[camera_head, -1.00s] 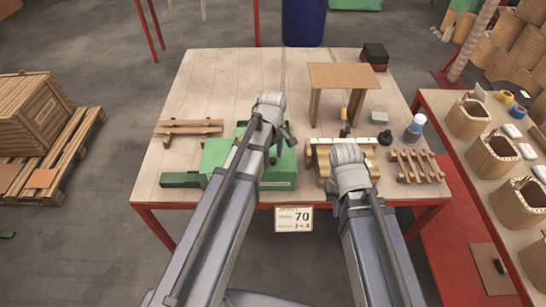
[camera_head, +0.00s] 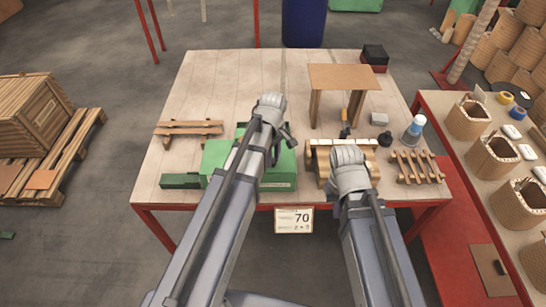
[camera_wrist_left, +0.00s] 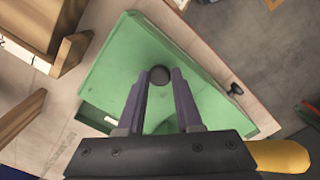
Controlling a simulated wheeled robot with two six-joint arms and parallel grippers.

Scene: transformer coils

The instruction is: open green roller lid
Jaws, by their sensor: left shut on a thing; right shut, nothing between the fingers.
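A green box with a green lid (camera_head: 283,168) sits at the front middle of the table, partly covered by my left arm in the head view. In the left wrist view, the green lid (camera_wrist_left: 120,60) lies below the fingers, with a dark round knob (camera_wrist_left: 160,74) on it. My left gripper (camera_wrist_left: 161,77) is shut on that knob, one finger on each side. My right gripper (camera_head: 347,180) is at the wooden block piece (camera_head: 316,160), right of the green box. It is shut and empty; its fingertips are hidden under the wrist.
A small wooden stand (camera_head: 343,77) stands behind, with a bottle (camera_head: 413,130) and a slatted wooden piece (camera_head: 417,167) to the right. A wooden rack (camera_head: 188,129) lies at the left. The table (camera_head: 220,80) is clear at the back left.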

